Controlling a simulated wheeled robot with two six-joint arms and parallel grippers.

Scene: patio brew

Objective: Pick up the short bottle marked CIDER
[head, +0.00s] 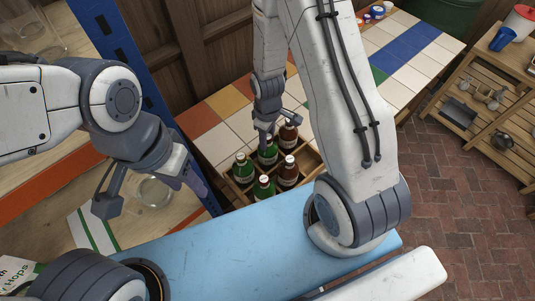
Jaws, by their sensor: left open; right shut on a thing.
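Several short bottles with pale caps stand in a wooden crate (228,188) on the tiled table. Green bottles (243,170) are on the left side, brown bottles (288,174) on the right. Their labels are too small to read, so I cannot tell which is marked CIDER. My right gripper (278,122) reaches down to the back bottles and is shut on one of them. It seems to be the green back bottle (268,152), beside a brown one (289,135); the grip is partly hidden. My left gripper (150,188) is open and empty, over the shelf at left.
A clear glass vessel (154,194) stands on the shelf below my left gripper. A blue upright (108,30) separates shelf and tiled table (205,118). A slatted wooden rack (470,105) with small items stands at right. The brick floor (455,205) there is clear.

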